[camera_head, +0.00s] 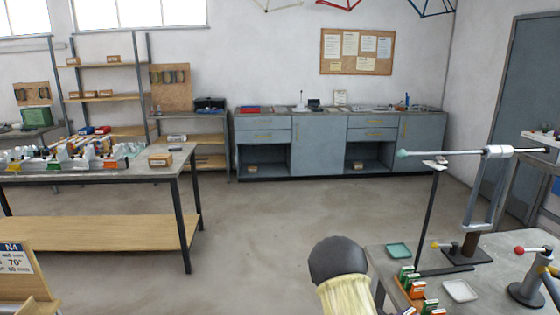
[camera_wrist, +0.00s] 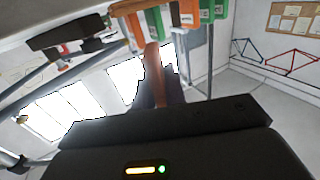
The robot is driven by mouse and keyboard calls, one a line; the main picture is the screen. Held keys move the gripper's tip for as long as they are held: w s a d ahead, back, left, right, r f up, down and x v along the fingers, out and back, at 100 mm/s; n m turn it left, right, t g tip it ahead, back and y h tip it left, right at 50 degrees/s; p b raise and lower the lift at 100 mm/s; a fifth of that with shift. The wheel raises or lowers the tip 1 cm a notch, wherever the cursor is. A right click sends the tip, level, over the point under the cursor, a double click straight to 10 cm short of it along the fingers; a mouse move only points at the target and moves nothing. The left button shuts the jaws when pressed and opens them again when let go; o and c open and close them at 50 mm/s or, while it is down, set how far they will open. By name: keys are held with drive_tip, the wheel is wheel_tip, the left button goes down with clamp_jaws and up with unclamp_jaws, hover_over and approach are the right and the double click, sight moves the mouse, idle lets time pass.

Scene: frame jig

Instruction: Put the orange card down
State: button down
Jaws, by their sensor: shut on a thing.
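In the wrist view, which is turned upside down, my gripper (camera_wrist: 164,92) is shut on the narrow orange card (camera_wrist: 153,66), seen nearly edge-on. The held card's far end reaches close to a row of orange and green cards (camera_wrist: 208,12); I cannot tell if it touches them. In the head view, orange and green cards (camera_head: 416,290) stand in a holder on the right-hand table (camera_head: 500,290). I cannot make out my gripper or the held card in the head view.
A teal tray (camera_head: 398,251) and a white tray (camera_head: 460,290) lie near the cards. A clamp stand with a long bar (camera_head: 450,154) rises behind them, and a red-knobbed fixture (camera_head: 525,285) stands right. A workbench (camera_head: 130,172) is at left. The middle floor is clear.

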drive_tip(key=s+a+f+n+t+y+p, duration=0.1)
drive_tip(key=a+f+n+t+y+p, duration=0.2)
drive_tip(key=a+f+n+y, duration=0.3)
drive_tip(key=s+a+f+n+t+y+p, duration=0.2)
drive_tip(key=a+f+n+t+y, duration=0.4)
drive_tip(key=a+y, duration=0.3)
drive_tip(key=shift+s+a+y+p, duration=0.3)
drive_tip(key=shift+a+p, duration=0.1)
drive_tip(key=shift+a, duration=1.65)
drive_tip(key=shift+f, duration=0.1)
wheel_tip(320, 180, up, 17)
drive_tip(key=p, duration=1.7)
drive_tip(key=shift+a, duration=0.15)
